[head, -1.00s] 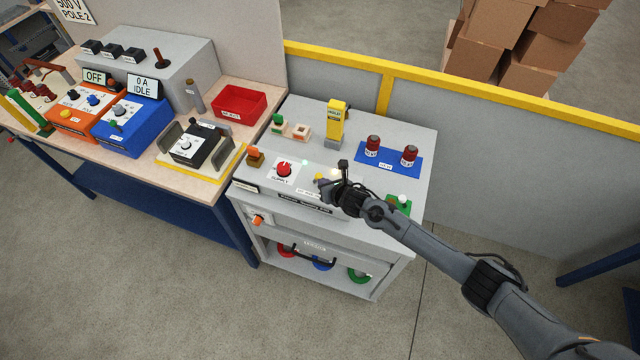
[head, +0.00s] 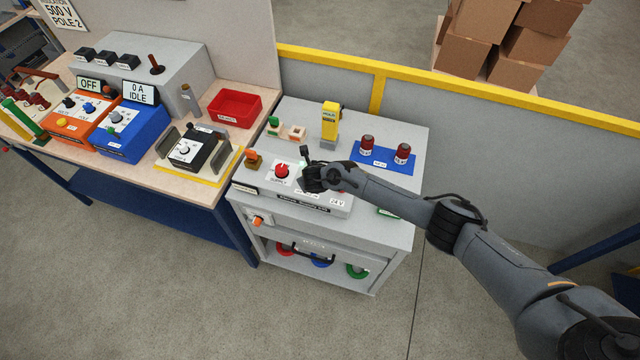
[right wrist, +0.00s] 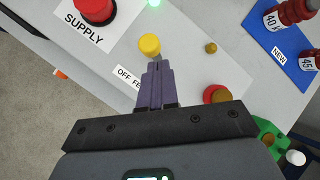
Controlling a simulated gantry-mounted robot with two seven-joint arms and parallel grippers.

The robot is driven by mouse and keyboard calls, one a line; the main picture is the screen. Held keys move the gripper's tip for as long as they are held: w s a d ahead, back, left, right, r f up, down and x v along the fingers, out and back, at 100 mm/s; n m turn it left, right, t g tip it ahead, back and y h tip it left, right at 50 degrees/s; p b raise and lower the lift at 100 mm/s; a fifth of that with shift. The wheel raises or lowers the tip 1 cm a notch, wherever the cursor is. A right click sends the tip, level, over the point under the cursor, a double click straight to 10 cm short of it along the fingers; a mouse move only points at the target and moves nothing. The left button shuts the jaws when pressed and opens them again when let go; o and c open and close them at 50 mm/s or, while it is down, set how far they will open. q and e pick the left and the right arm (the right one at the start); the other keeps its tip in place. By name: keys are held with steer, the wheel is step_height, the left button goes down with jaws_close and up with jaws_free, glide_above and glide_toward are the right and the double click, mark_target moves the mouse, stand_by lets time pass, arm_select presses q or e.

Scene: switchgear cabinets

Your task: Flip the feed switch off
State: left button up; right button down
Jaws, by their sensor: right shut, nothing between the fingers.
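The feed switch (right wrist: 149,45) is a short lever with a round yellow cap, in the right wrist view. It stands beside a partly covered label (right wrist: 128,77) reading "OFF FE". My right gripper (right wrist: 153,66) is shut and empty. Its fingertips are right at the yellow cap, on its near side; I cannot tell if they touch. In the head view my right gripper (head: 308,176) is low over the grey cabinet top and hides the switch. My left gripper is not in view.
A red SUPPLY knob (right wrist: 97,9) sits close by; it also shows in the head view (head: 282,171). A yellow post device (head: 330,122) and red parts on a blue mat (head: 381,154) stand farther back. A red button (right wrist: 217,94) is right of the fingers.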

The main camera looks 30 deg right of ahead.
steer(key=shift+r+p, duration=0.6)
steer(key=shift+r, duration=0.25)
steer(key=shift+s+a+r+p, duration=0.15)
steer(key=shift+s+r+p, duration=0.15)
steer(key=shift+p, duration=0.2)
steer(key=a+p+v, duration=0.1)
steer(key=p+v, duration=0.1)
steer(key=v, duration=1)
steer(key=shift+s+f, duration=0.3)
steer(key=shift+s, duration=0.1)
